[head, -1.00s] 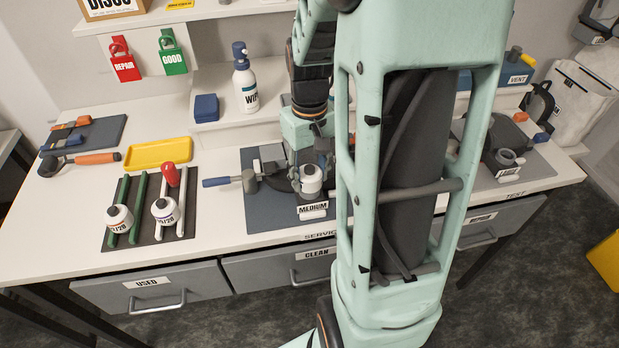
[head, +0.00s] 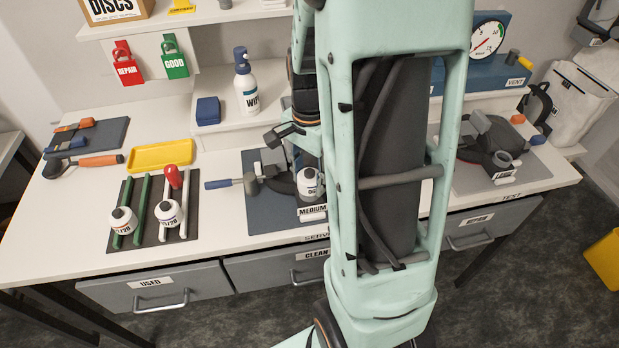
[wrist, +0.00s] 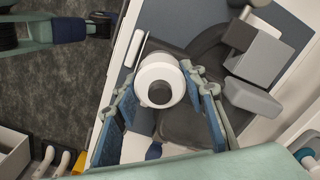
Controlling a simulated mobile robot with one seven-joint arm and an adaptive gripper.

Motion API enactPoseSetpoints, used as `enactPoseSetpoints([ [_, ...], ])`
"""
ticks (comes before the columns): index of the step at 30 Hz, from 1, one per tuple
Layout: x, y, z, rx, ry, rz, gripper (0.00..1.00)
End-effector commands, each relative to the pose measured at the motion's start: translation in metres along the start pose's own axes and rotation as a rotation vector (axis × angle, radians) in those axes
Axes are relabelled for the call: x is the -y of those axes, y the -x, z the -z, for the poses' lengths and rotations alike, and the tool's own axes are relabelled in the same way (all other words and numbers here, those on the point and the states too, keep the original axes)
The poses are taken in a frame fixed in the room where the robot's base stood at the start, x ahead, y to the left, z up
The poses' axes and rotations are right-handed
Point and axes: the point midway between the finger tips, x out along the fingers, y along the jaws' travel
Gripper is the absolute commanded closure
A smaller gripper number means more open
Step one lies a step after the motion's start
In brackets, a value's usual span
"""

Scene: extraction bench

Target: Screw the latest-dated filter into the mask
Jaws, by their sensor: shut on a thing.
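A white round filter (head: 309,183) with a dark centre is at the dark grey mask (head: 281,183) on the mat labelled MEDIUM. The filter also shows in the wrist view (wrist: 148,74), upright over the mask's edge (wrist: 187,128). My gripper (wrist: 162,90) has its blue-padded fingers on either side of this filter and is shut on it. In the head view my arm hides most of the gripper. I cannot tell how far the filter sits in the mask. Two more dated filters, a left one (head: 121,219) and a right one (head: 168,212), stand on a rail rack; their dates are hard to read.
A blue-handled hammer-like tool (head: 228,183) lies left of the mask. Another mask (head: 486,150) rests on the TEST mat at right. A yellow tray (head: 160,155), a wipes bottle (head: 245,84) and a blue block (head: 207,110) stand behind. The white bench front is mostly clear.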

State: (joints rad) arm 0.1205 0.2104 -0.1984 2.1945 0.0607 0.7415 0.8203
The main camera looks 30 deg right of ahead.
Motion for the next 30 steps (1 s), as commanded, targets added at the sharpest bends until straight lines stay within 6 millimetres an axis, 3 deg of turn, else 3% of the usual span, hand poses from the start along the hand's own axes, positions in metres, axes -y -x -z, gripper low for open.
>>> enactPoseSetpoints([
  [10, -0.0002, 0.0019, -0.0003, 0.0, -0.404, -0.002, 0.91],
  [20, 0.0, -0.0004, 0.0, 0.0, -0.453, 0.0, 0.91],
  [21, 0.0, -0.0004, 0.0, 0.0, -0.453, 0.0, 0.57],
  [25, 0.0, -0.0003, 0.0, 0.0, -0.452, 0.0, 0.43],
  [30, 0.0, -0.0003, 0.0, 0.0, -0.451, 0.0, 0.42],
])
